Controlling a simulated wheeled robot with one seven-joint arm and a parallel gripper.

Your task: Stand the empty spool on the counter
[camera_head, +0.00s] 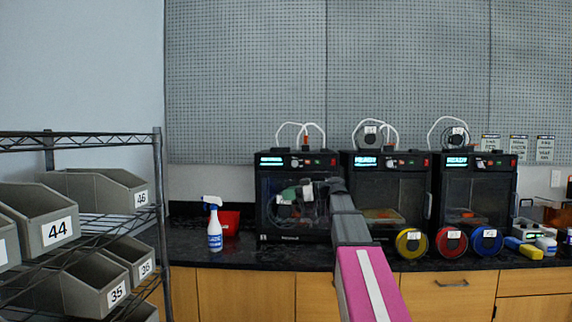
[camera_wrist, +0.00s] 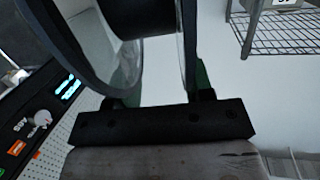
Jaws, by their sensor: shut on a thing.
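My gripper (camera_wrist: 162,90) is shut on the empty spool. The spool has a dark hub (camera_wrist: 140,15) and clear, dark-edged flanges, and fills the upper part of the wrist view, partly cut off. Green finger parts show beside the flanges. In the head view, my gripper (camera_head: 306,190) is in front of the left printer, and the spool is hard to make out against the printer's dark window. The black counter (camera_head: 185,236) runs along the wall below. I cannot tell the exact gap between spool and counter.
Three black printers (camera_head: 387,183) stand on the counter. Yellow, red and blue spools (camera_head: 450,241) stand before the middle and right ones. A spray bottle (camera_head: 214,228) and red bin (camera_head: 230,222) stand left; counter farther left is bare. A wire shelf (camera_head: 158,210) with grey bins is at left.

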